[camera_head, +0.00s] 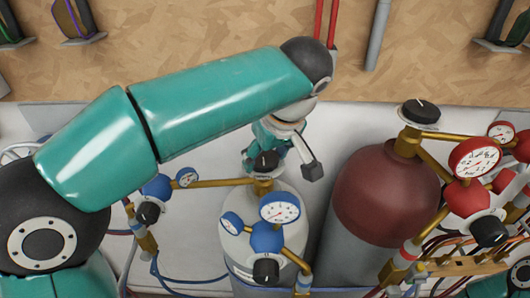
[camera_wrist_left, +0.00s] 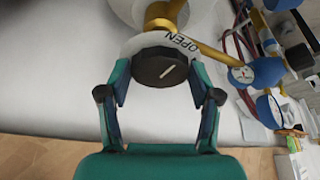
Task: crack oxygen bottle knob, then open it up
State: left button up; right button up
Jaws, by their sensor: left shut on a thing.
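The oxygen bottle (camera_head: 240,220) is pale grey-white and stands at the middle of the head view. Its black knob (camera_head: 265,160) sits on top of a brass valve. In the head view the gripper (camera_head: 281,160) comes down from behind the knob. My right gripper is not clearly in view.
A dark red bottle (camera_head: 385,195) with a black knob (camera_head: 420,111) and red gauges (camera_head: 475,158) stands to the right. Blue gauges (camera_head: 280,209) and regulators (camera_head: 266,238) sit in front of the grey bottle. Hoses run low around them. A wooden board wall (camera_head: 230,25) is behind.

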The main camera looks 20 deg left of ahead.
dwell(0.4)
pick_arm(q)
jog(key=o, duration=1.1)
jog(key=shift+o, duration=0.2)
jog(key=v, duration=1.1)
jog(key=shift+r, duration=0.4)
jog(key=shift+d, duration=0.1)
